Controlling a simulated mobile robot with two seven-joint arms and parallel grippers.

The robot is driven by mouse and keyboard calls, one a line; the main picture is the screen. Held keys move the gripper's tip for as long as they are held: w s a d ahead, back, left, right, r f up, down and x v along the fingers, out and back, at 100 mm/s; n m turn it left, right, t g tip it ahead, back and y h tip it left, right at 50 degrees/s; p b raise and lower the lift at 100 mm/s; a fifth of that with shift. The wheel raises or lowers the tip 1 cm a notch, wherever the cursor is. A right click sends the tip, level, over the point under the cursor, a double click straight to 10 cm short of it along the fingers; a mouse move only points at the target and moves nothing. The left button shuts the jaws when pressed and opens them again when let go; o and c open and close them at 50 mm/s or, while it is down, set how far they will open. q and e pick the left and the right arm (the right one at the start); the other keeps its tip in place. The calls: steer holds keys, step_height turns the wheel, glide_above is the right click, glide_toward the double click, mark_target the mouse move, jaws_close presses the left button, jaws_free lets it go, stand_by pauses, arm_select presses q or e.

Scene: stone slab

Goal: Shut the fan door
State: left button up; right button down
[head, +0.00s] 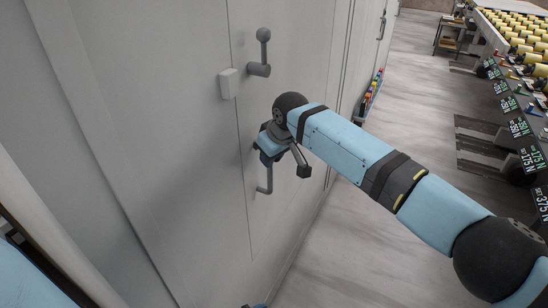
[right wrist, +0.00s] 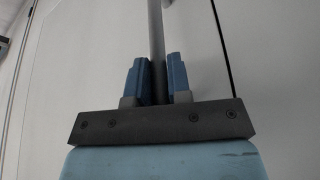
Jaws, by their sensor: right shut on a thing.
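The fan door is part of a tall light grey panel wall (head: 160,110) in the head view. A thin dark seam runs down it, and it also shows in the right wrist view. Whether the door is fully flush I cannot tell. A grey lever with a round knob (head: 263,52) sits high on the panel. Below it is a grey bar handle (head: 265,180), partly hidden by my gripper. My right gripper (head: 268,148) is at this handle. In the right wrist view its two blue fingers (right wrist: 158,78) are shut on the upright grey bar (right wrist: 155,28). My left gripper is not in view.
A small pale block (head: 228,83) sits by the seam beside the upper lever. Open grey floor (head: 415,90) lies to the right. Racks of yellow rolls (head: 515,30) with number labels stand at the far right. Small coloured items (head: 373,88) line the wall's base farther back.

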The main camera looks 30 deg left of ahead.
steer(key=c, duration=1.3)
jaws_free()
steer(key=shift+s+a+r, duration=0.3)
steer(key=shift+a, duration=0.2)
steer(key=shift+o, duration=1)
steer(key=shift+a+f, duration=0.1)
steer(key=shift+a, duration=0.15)
steer(key=shift+w+d+f, duration=0.15)
steer(key=shift+f, duration=0.05)
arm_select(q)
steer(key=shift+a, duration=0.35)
arm_select(e)
steer(key=v, duration=1.3)
steer(key=shift+r, duration=0.4)
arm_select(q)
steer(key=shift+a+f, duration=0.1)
arm_select(e)
steer(key=shift+d, duration=0.1)
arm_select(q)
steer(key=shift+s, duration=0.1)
